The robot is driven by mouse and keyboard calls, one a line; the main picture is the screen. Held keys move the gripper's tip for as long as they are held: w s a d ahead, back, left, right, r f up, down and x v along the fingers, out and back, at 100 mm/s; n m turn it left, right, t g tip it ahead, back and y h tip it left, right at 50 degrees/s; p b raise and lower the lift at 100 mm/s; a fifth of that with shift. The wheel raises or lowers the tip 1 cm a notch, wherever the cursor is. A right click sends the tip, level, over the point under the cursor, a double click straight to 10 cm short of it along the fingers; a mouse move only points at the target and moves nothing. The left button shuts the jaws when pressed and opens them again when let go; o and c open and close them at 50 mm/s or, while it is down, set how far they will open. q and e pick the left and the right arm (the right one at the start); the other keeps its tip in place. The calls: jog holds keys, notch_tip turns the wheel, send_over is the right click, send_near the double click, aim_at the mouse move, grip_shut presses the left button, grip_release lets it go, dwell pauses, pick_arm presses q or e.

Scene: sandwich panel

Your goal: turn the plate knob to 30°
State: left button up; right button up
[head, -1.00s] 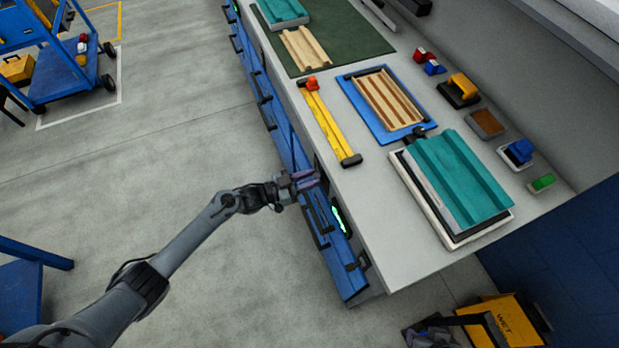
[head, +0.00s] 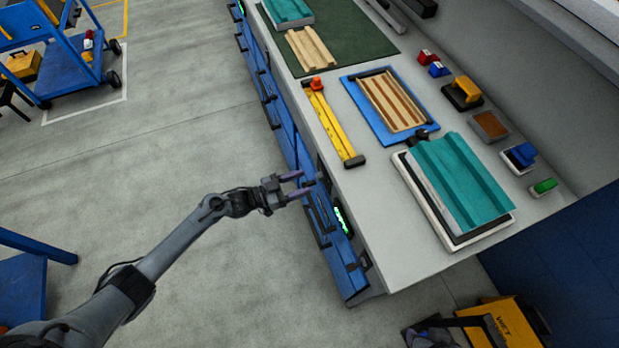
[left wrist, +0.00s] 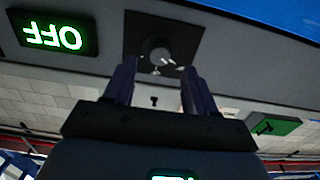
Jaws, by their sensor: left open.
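The plate knob (left wrist: 160,57) shows in the left wrist view as a round grey knob with a light pointer, set on a dark square plate (left wrist: 185,35). The pointer is turned toward the lower right of that picture. My left gripper (head: 301,184) is at the blue front of the workbench in the head view, its jaws open and empty. In the left wrist view its two fingers (left wrist: 158,88) point at the knob, one on each side and a little short of it. The knob is not visible in the head view.
A lit green OFF display (left wrist: 58,37) is left of the knob in the left wrist view, and a green switch (left wrist: 275,124) is at the right. The workbench top (head: 375,185) overhangs beside the gripper.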

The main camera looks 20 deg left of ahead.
pick_arm(q)
jog(key=v, duration=0.6)
jog(key=shift+s+a+p, duration=0.15)
jog(key=shift+a+p, duration=0.05)
jog(key=shift+p, duration=0.15)
